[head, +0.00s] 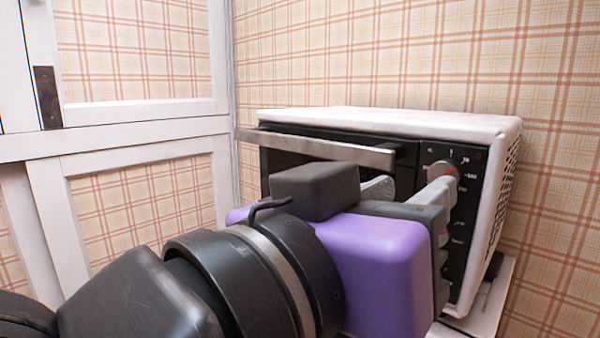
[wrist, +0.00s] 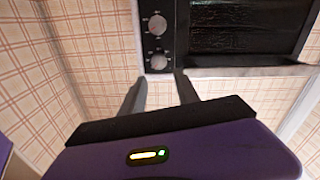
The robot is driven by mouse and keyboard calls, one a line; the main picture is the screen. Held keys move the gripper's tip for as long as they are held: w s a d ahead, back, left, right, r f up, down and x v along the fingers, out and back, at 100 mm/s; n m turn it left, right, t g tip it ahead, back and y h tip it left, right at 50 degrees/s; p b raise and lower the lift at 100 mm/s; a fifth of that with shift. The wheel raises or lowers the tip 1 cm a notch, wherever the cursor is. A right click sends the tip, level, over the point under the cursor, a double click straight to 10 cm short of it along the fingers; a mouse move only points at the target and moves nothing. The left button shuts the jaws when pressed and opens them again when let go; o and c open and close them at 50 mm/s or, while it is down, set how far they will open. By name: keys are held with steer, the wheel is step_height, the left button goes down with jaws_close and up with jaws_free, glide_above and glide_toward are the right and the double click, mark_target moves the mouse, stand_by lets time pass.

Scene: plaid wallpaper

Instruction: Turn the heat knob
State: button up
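The toaster oven (head: 490,130) has a black control panel (head: 465,215) at its right side in the head view. A round grey knob (head: 445,169) near the panel's top lies by my right fingertip. The wrist view, which shows the oven upside down, has this knob (wrist: 157,62) and another knob (wrist: 157,26) above it in the picture. I cannot tell from the small labels which is the heat knob. My gripper (wrist: 160,77) is open, its two fingers apart and pointing at the panel, the nearer knob just beyond and between the tips. Contact cannot be told.
The oven door's metal handle (head: 315,148) sticks out left of the panel, above my gripper in the head view. The dark door glass (wrist: 240,25) also shows in the wrist view. A white panelled frame (head: 140,160) stands at left, and plaid wall lies behind.

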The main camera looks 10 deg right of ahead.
mark_target(448, 167)
steer(key=p+x, duration=0.2)
steer(key=x, duration=0.5)
steer(key=shift+w+d+f, duration=0.2)
steer(key=shift+d+f, duration=0.15)
jaws_close()
